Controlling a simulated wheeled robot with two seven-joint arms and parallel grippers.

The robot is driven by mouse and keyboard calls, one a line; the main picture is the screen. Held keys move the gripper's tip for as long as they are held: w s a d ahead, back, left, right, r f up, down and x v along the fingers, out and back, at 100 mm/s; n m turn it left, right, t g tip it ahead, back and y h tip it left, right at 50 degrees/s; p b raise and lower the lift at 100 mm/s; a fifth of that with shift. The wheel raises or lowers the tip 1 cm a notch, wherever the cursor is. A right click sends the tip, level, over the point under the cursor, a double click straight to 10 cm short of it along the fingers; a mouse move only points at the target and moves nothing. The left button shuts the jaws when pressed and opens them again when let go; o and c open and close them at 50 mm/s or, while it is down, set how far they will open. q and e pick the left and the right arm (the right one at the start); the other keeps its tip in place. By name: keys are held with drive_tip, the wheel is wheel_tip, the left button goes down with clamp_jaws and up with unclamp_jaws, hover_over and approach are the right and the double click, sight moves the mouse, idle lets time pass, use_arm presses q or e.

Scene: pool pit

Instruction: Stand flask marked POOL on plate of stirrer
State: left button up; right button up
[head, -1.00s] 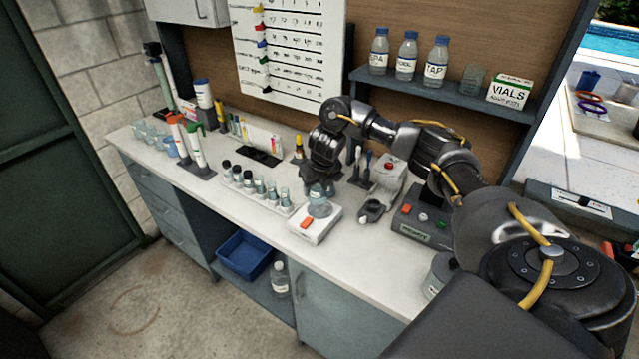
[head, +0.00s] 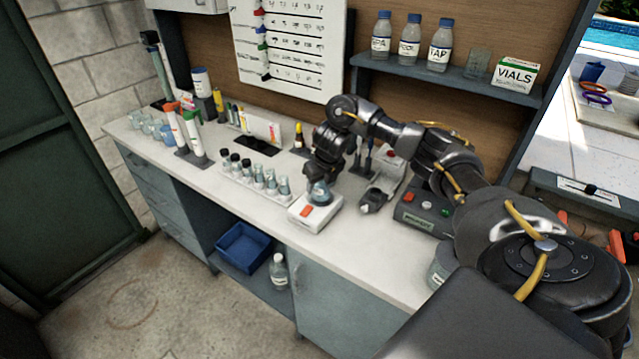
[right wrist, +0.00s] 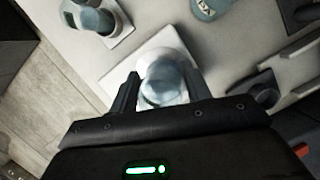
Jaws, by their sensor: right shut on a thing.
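The stirrer (head: 325,217) is a small white box with an orange switch, near the bench's front edge. My right gripper (head: 321,184) is shut on a blue-tinted flask (head: 320,194) above the stirrer's plate. In the right wrist view the flask (right wrist: 163,84) is between the two fingers, with a pale surface behind it. No label can be read on this flask. I cannot tell whether its base touches the plate. My left gripper is not in view.
A rack of vials (head: 255,180) stands just left of the stirrer. A grey device with red and green buttons (head: 422,212) stands to the right. Labelled bottles (head: 410,40) stand on the shelf above. Bare bench lies in front of the vial rack.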

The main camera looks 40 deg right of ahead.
drive_tip(key=shift+w, duration=0.15)
idle(0.4)
drive_tip(key=shift+f, duration=0.1)
drive_tip(key=shift+f+b, duration=0.35)
drive_tip(key=shift+f, duration=0.1)
drive_tip(key=shift+s+f+b, duration=0.25)
drive_tip(key=shift+f+b, duration=0.05)
drive_tip(key=shift+f, duration=0.05)
drive_tip(key=shift+s+a+f, duration=0.15)
drive_tip(key=shift+f, duration=0.1)
drive_tip(key=shift+c, duration=0.8)
drive_tip(key=shift+f, duration=0.1)
drive_tip(key=o, duration=1.2)
drive_tip(key=shift+o, duration=0.2)
drive_tip(key=shift+w, duration=0.3)
